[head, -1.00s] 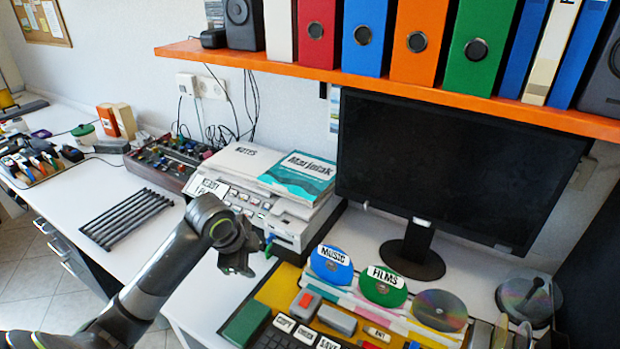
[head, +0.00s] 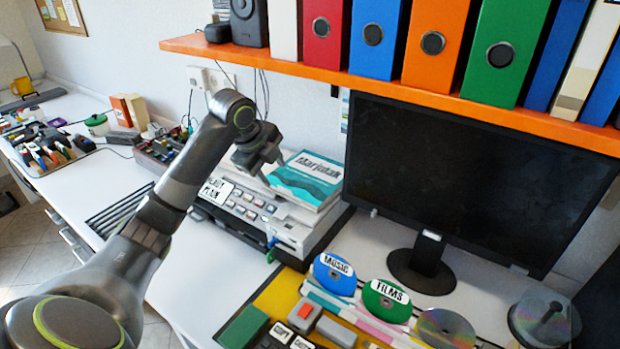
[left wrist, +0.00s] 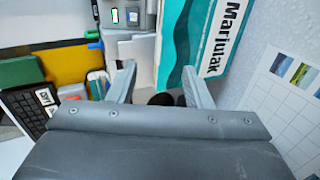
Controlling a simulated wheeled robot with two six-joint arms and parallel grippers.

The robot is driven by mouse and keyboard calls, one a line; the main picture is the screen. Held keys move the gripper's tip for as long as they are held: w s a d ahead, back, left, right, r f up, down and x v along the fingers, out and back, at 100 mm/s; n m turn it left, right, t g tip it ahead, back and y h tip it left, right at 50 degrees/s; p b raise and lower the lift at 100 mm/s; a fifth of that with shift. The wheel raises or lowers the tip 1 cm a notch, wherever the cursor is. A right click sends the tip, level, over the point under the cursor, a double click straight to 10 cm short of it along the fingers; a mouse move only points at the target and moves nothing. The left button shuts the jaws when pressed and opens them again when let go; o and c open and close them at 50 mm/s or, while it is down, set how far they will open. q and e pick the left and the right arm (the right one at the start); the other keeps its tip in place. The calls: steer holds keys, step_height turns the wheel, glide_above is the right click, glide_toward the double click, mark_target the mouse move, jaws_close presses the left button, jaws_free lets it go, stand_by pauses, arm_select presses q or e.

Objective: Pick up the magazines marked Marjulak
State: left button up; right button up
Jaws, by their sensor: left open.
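The magazines marked Marjulak (head: 308,180) are a teal and white stack lying on top of the grey desk machine, left of the monitor. They also show in the left wrist view (left wrist: 192,35), beyond the fingers, with the label running vertically. My left gripper (head: 272,174) hangs just left of the stack, close to its edge, pointing down. In the left wrist view the two fingers (left wrist: 158,82) are spread apart with nothing held between them. I cannot tell whether a finger touches the stack. My right gripper is in neither view.
An orange shelf (head: 400,84) with binders runs above the stack. The black monitor (head: 470,180) stands to the right. Blue Music (head: 333,275) and green Films (head: 386,302) discs stand in front. The white desk (head: 205,265) is bare at front left.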

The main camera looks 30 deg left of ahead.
mark_target(285, 189)
arm_select(q)
steer(key=x, duration=0.4)
steer(key=p+x, duration=0.1)
steer(key=x, duration=0.4)
steer(key=shift+d, duration=0.2)
steer(key=shift+c, duration=0.2)
steer(key=shift+s, duration=0.15)
jaws_close()
